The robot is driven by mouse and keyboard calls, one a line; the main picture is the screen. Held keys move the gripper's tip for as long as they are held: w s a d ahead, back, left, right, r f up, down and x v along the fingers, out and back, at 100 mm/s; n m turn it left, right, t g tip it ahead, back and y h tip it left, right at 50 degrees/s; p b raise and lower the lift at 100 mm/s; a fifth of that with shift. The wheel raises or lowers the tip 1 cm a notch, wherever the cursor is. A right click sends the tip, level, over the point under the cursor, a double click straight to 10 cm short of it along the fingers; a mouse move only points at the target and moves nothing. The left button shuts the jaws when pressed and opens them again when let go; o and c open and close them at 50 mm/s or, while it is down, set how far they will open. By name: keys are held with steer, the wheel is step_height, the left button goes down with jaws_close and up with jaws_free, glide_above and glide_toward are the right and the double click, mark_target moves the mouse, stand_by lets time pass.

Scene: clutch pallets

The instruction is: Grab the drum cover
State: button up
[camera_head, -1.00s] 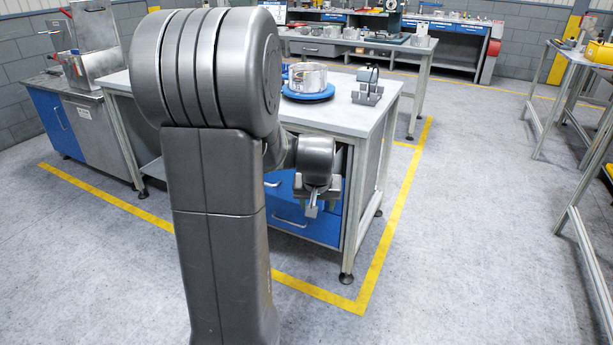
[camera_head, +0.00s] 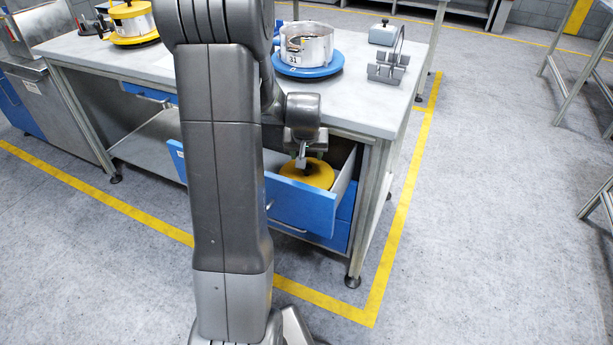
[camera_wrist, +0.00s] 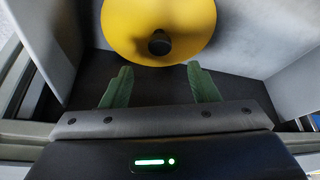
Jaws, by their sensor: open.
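The drum cover is a yellow disc with a dark knob in its middle. It lies inside an open blue-fronted drawer (camera_head: 300,205) under the workbench. In the head view the cover (camera_head: 318,175) shows partly behind my gripper. In the wrist view the cover (camera_wrist: 125,25) fills the top middle, its knob just beyond the fingertips. My gripper (camera_wrist: 158,72) is open, its two green fingers apart with nothing between them. In the head view my gripper (camera_head: 302,162) is over the drawer.
On the bench top (camera_head: 225,70) stand a metal drum on a blue round base (camera_head: 308,69), a grey fixture (camera_head: 388,66) and a yellow round base with a part (camera_head: 133,37). The drawer's side walls are close around the cover.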

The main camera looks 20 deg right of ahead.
mark_target(307, 166)
steer(key=shift+b+x, duration=0.35)
steer(key=shift+x, duration=2.55)
steer(key=shift+s+a+f, duration=0.1)
steer(key=shift+s+a, duration=0.05)
steer(key=shift+c, duration=0.2)
jaws_close()
